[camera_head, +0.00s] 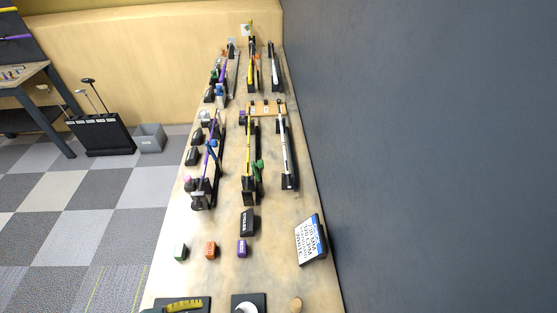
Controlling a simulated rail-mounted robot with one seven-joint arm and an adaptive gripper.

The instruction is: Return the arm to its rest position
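My gripper and arm do not show in the head view, so I cannot tell what pose the arm is in or whether the gripper holds anything. The long wooden workbench (225,285) runs away from me along the dark wall. On it, golf clubs lie lengthwise in black holders: one with a purple shaft (211,155), one with a yellow shaft (249,148) and one with a white shaft (284,150). More clubs lie in holders at the far end, including another yellow one (251,72).
A dark wall (430,150) borders the right. A club rack (102,134) and grey bin (150,139) stand on the floor left.

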